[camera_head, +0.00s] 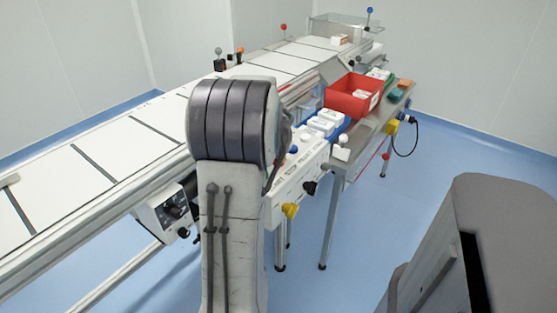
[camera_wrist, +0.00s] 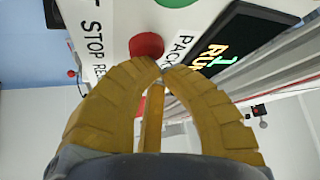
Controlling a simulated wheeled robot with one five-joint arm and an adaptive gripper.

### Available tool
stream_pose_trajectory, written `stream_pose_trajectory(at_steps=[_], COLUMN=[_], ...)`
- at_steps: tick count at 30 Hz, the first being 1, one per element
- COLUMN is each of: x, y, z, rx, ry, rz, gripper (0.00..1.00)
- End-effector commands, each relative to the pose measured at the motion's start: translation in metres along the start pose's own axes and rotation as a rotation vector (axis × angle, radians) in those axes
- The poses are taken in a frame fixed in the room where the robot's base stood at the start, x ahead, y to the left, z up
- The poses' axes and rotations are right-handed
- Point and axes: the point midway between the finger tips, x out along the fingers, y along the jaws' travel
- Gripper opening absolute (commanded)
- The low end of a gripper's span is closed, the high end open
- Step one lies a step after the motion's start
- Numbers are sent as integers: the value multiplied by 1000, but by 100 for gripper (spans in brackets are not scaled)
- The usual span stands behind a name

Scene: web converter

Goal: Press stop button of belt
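In the wrist view, a round red button (camera_wrist: 146,45) stands on a white panel (camera_wrist: 110,14) with black lettering that includes "STOP RE". My gripper (camera_wrist: 162,69) has yellow ribbed fingers, and their tips meet just below the red button in the picture. The gripper is shut with nothing held between the tips. I cannot tell whether the tips touch the button. In the head view, the white belt (camera_head: 95,185) runs from lower left to the back right. My arm stands in front of it and my gripper is not visible there.
A green button (camera_wrist: 176,2) and a dark display (camera_wrist: 240,40) reading "1 RUN" are on the panel. In the head view, a control box (camera_head: 152,216) hangs under the belt's near side. A red bin (camera_head: 340,103) stands on the side table. Blue floor (camera_head: 470,150) is clear at right.

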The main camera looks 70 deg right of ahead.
Motion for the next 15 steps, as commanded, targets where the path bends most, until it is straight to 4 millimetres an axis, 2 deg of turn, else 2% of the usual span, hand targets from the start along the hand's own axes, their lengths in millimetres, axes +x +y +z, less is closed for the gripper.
stream_pose_trajectory(at_steps=[15], x=[4], y=[0], z=[4], rx=[0], ry=[-3], rz=[0], gripper=[0])
